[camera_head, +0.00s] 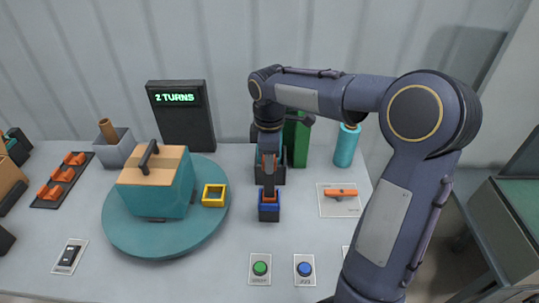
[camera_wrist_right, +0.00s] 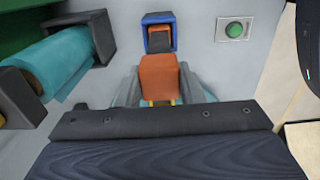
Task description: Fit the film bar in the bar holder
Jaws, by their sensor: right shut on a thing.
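My right gripper (camera_head: 268,166) is shut on an orange piece, which I take to be the film bar (camera_wrist_right: 158,76). The piece also shows in the head view (camera_head: 269,188). In the right wrist view it sits between the grey fingers (camera_wrist_right: 158,92). A blue-edged dark block, likely the bar holder (camera_head: 268,213), is just in front of it. In the right wrist view the holder (camera_wrist_right: 159,20) is directly beyond the orange piece, with a dark part inside its frame. I cannot tell whether the orange piece touches or enters it. My left gripper is not in view.
A teal turntable (camera_head: 140,238) carries a teal-and-tan box (camera_head: 160,190) and a yellow frame (camera_head: 214,195). A display (camera_head: 182,115) reads "2 TURNS". A teal film roll (camera_wrist_right: 62,62) lies close beside my right gripper. Green (camera_head: 260,267) and blue (camera_head: 305,268) buttons are in front.

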